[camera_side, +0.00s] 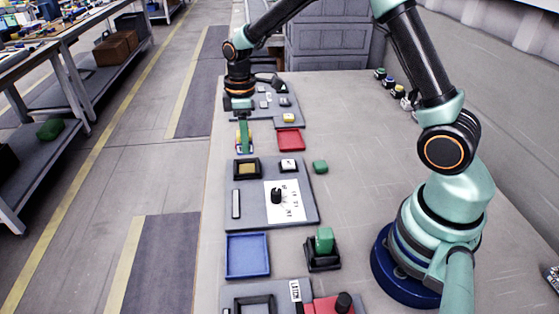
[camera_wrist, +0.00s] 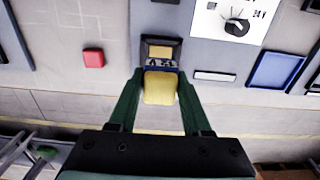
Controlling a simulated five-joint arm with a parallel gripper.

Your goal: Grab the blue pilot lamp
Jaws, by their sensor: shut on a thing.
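My gripper (camera_side: 243,140) is at the far left edge of the table in the side view. In the wrist view, my gripper (camera_wrist: 160,88) has its green fingers shut on a yellow block (camera_wrist: 160,88), which has a blue and white patterned band at its far end. A small blue-topped piece (camera_side: 389,81), possibly the blue pilot lamp, stands in a row at the back right of the table, well away from my gripper. Its details are too small to tell.
A grey panel with a knob (camera_side: 277,196) and a yellow-centred square socket (camera_side: 247,168) lies nearer the camera. The middle of the table is clear.

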